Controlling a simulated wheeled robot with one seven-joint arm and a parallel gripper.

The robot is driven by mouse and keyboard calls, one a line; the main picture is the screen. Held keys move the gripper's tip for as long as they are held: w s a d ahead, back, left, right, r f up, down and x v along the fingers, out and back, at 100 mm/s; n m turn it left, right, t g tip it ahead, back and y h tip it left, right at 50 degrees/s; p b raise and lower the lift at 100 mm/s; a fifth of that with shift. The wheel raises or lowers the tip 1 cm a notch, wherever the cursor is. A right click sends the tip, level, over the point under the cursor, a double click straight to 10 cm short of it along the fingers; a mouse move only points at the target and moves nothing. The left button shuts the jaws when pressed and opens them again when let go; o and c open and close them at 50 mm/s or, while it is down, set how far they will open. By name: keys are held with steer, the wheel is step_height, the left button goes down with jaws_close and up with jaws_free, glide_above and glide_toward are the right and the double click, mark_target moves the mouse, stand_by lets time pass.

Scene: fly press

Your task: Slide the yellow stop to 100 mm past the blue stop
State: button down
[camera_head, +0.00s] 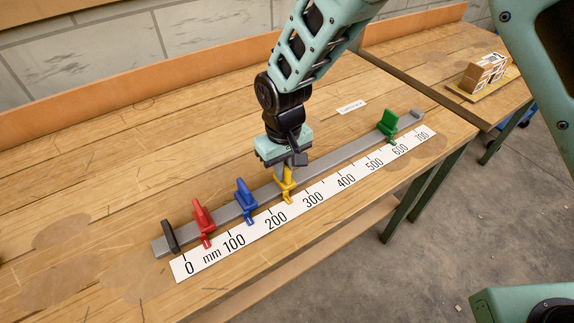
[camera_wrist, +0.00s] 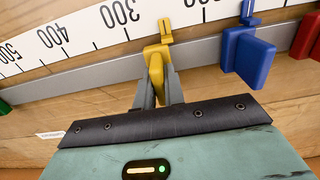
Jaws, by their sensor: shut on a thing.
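The yellow stop (camera_head: 286,182) sits on the grey rail (camera_head: 330,161). My gripper (camera_head: 283,163) is above it, shut on its upper part. The wrist view shows the fingers on either side of the yellow stop (camera_wrist: 157,64). The yellow pointer lies about midway between the 200 and 300 marks of the white scale (camera_head: 330,192). The blue stop (camera_head: 246,198) stands on the rail to the left in the head view, its pointer about midway between 100 and 200. The blue stop is at the right in the wrist view (camera_wrist: 247,55).
A red stop (camera_head: 202,218) and a dark end block (camera_head: 169,236) are left of the blue stop on the rail. A green stop (camera_head: 388,122) stands near 600. The rail between yellow and green is clear. A small block model (camera_head: 484,72) is on the far table.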

steer(key=c, duration=1.5)
jaws_free()
step_height(320, 180, up, 18)
steer(key=shift+f+b, duration=0.25)
steer(key=shift+b, duration=0.45)
steer(key=shift+n+y, duration=0.3)
steer(key=shift+n, duration=0.1)
steer(key=s+d, duration=0.5)
steer(key=s, duration=0.2)
steer(key=s+d+f, duration=0.1)
steer(key=s+d, duration=0.4)
steer(key=s, duration=0.2)
steer(key=s+d+f, duration=0.1)
steer(key=s+d, duration=0.5)
steer(key=s, duration=0.1)
steer(key=shift+f, duration=0.1)
